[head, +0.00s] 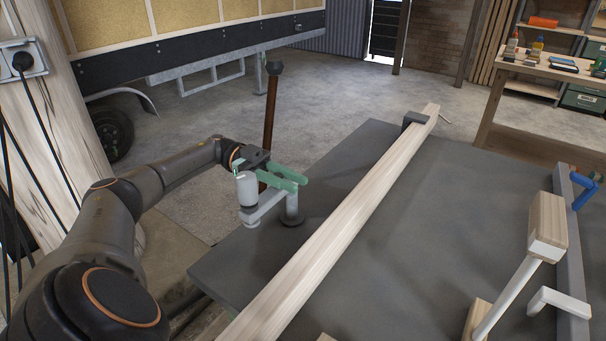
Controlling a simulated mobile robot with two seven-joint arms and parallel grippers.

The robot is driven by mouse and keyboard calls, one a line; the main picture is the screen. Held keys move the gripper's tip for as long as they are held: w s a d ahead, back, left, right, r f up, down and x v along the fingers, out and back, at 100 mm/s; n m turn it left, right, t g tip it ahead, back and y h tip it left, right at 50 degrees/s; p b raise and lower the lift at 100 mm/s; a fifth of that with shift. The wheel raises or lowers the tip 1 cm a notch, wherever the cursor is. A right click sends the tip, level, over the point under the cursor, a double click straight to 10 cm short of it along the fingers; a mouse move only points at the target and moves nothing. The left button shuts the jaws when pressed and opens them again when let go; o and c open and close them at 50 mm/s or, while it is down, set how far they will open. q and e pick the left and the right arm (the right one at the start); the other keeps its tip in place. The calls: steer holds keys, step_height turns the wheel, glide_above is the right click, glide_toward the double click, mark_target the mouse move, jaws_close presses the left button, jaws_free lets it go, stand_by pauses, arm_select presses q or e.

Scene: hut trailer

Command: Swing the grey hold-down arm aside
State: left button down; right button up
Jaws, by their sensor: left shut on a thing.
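The grey hold-down arm (266,206) sits at the near left edge of the dark table. It is a short flat bar beside a round upright post (292,207) on a dark disc. A pale grey cylinder (247,190) stands at the bar's left end, which reaches past the table edge. My left gripper (282,178), with pale green fingers, is shut at the hold-down arm, just above the bar and beside the cylinder. The fingers hide part of the contact, so the exact gripped spot is unclear. My right gripper is not in view.
A long wooden beam (345,225) crosses the dark table (450,210), with a black clamp (415,119) at its far end. A brown pole (270,125) with a dark knob stands behind my gripper. A wooden block (547,228) and blue handle (584,196) are at right.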

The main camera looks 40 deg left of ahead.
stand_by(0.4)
arm_select(q)
steer(key=c, duration=0.7)
jaws_free()
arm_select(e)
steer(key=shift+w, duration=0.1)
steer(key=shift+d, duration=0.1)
arm_select(q)
steer(key=s+d+r+p, duration=0.2)
steer(key=s+d+r, duration=0.8)
steer(key=r, duration=0.3)
steer(key=shift+p, duration=0.4)
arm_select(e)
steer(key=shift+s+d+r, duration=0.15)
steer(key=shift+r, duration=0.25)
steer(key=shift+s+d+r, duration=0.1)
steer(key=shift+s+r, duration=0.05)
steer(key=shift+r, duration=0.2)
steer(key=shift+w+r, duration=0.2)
